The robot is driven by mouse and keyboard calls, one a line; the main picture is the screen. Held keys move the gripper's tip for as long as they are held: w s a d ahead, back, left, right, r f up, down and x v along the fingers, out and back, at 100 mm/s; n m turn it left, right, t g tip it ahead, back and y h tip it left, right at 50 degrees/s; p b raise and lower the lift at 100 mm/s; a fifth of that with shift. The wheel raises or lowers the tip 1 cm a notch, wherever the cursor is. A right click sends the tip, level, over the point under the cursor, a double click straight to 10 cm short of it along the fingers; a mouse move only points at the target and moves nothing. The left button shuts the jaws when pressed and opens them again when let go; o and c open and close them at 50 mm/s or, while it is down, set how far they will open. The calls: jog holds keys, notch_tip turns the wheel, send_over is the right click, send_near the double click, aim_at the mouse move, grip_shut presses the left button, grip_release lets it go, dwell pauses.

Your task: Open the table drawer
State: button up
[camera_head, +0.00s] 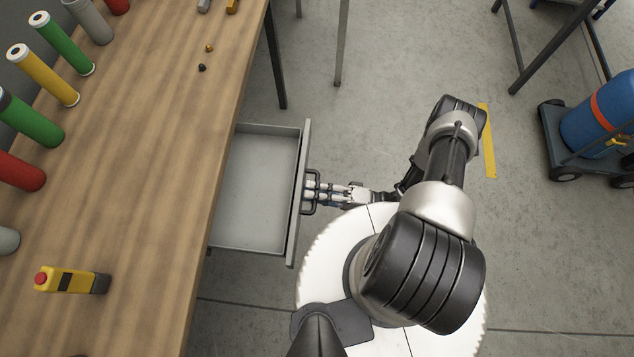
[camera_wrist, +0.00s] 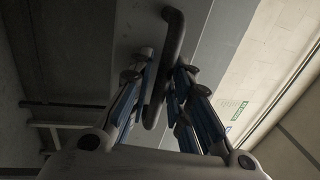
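The grey table drawer (camera_head: 262,185) stands pulled well out from under the right edge of the wooden table (camera_head: 150,200). Its inside looks empty. Its dark bar handle (camera_head: 309,206) is on the front panel (camera_head: 299,222). My gripper (camera_head: 314,188) is at the handle, reaching in from the right. In the wrist view the handle (camera_wrist: 174,45) passes between the blue-padded fingers of my gripper (camera_wrist: 166,95). The fingers are on both sides of the bar. Small gaps seem to show, and firm contact cannot be made out.
Several coloured cylinders (camera_head: 48,75) line the table's left side. A yellow control box with a red button (camera_head: 72,281) lies near the front. A cart with a blue gas cylinder (camera_head: 597,115) stands at right. Grey floor (camera_head: 390,40) is clear beyond the drawer.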

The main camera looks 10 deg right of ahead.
jog(key=v, duration=1.2)
dwell(0.4)
